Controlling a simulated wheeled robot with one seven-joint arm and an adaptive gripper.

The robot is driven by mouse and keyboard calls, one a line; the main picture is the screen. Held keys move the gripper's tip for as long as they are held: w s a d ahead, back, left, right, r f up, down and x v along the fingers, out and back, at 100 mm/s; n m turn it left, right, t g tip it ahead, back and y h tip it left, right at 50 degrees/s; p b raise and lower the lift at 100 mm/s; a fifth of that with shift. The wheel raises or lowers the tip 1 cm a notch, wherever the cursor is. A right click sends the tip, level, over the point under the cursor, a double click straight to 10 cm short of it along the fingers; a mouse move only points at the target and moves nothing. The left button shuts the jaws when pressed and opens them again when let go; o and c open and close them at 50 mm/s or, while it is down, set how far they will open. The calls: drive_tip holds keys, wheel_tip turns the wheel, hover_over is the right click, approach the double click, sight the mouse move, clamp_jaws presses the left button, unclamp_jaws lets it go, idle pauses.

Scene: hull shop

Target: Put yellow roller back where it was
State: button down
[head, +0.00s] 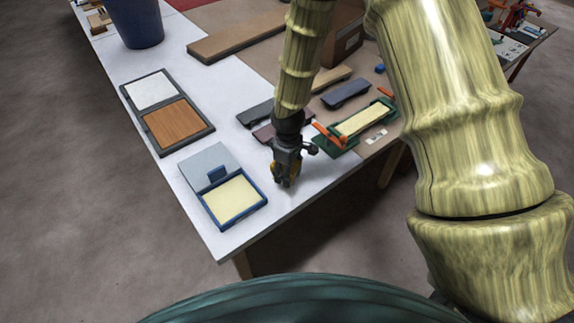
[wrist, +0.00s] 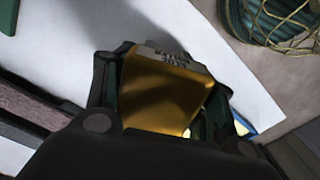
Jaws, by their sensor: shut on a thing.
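The yellow roller (wrist: 160,95) is between the dark fingers of my gripper (wrist: 155,105) in the wrist view, a golden-yellow body with a grey, marked end. In the head view my gripper (head: 286,178) points down over the white table near its front edge, shut on the roller (head: 296,170), of which only small yellow parts show. I cannot tell whether the roller touches the table. No marked place for the roller is clear in these frames.
An open blue box (head: 262,200) with a pale yellow pad is left of my gripper. A dark tray (head: 163,151) with white and wooden panels lies behind it. A green clamp fixture (head: 333,150) with orange handles is to the right. Dark blocks (head: 346,93) lie behind.

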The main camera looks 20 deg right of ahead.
drive_tip(key=w, duration=0.3)
drive_tip(key=shift+d+f+p, duration=0.15)
drive_tip(key=shift+d+p, duration=0.15)
drive_tip(key=shift+d, duration=0.1)
drive_tip(key=shift+w+d, duration=0.15)
drive_tip(key=shift+w, duration=0.4)
drive_tip(key=shift+f+p, duration=0.9)
drive_tip(key=shift+f, duration=0.9)
drive_tip(key=shift+f, duration=0.15)
drive_tip(key=c, duration=0.5)
unclamp_jaws()
drive_tip(key=shift+s+r+b, duration=0.1)
drive_tip(key=shift+r+b, duration=1.6)
drive_tip(key=shift+r, duration=4.45)
